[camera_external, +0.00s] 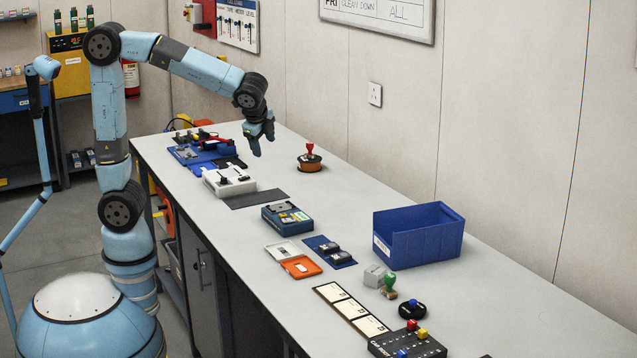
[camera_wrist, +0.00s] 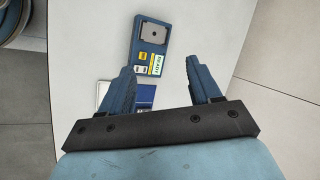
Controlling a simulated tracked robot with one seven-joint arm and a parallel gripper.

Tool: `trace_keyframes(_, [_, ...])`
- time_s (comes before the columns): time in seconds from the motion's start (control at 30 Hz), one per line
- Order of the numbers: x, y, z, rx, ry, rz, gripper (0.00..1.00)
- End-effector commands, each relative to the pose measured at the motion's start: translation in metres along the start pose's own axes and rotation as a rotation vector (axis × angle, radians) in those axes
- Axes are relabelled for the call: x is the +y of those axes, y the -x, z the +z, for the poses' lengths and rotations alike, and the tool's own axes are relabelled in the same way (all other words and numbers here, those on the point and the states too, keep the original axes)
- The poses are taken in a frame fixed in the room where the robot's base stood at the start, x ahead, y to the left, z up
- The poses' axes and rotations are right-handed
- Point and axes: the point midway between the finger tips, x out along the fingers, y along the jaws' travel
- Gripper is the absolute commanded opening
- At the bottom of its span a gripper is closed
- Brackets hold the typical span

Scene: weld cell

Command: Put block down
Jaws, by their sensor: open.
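My gripper (camera_external: 257,150) points down above the far part of the grey table (camera_external: 345,218), clear of its top. In the wrist view my gripper (camera_wrist: 160,67) has its two blue fingers spread with nothing held between them. A blue box with a grey square plate and a READY label (camera_wrist: 151,45) lies beyond the fingertips. I cannot tell which block the task means.
A blue open bin (camera_external: 428,248) stands by the wall. A red-handled piece on a round base (camera_external: 310,162) is right of my gripper. A white box (camera_external: 229,181), a blue device (camera_external: 287,218) and an orange case (camera_external: 301,267) line the left edge.

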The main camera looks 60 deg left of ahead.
Motion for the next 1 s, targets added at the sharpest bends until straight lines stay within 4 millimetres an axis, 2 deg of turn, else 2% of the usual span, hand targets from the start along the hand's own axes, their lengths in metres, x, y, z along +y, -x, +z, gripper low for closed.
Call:
trace_keyframes(0.03, [0.001, 0.003, 0.021, 0.018, 0.072, 0.017, 0.63])
trace_keyframes(0.2, [0.014, 0.010, 0.076, 0.078, 0.307, 0.080, 0.63])
trace_keyframes(0.5, [0.054, 0.020, 0.153, 0.193, 0.722, 0.171, 0.63])
trace_keyframes(0.73, [0.089, 0.025, 0.191, 0.285, 1.012, 0.222, 0.63])
trace_keyframes(1.0, [0.109, 0.027, 0.204, 0.341, 1.166, 0.248, 0.63])
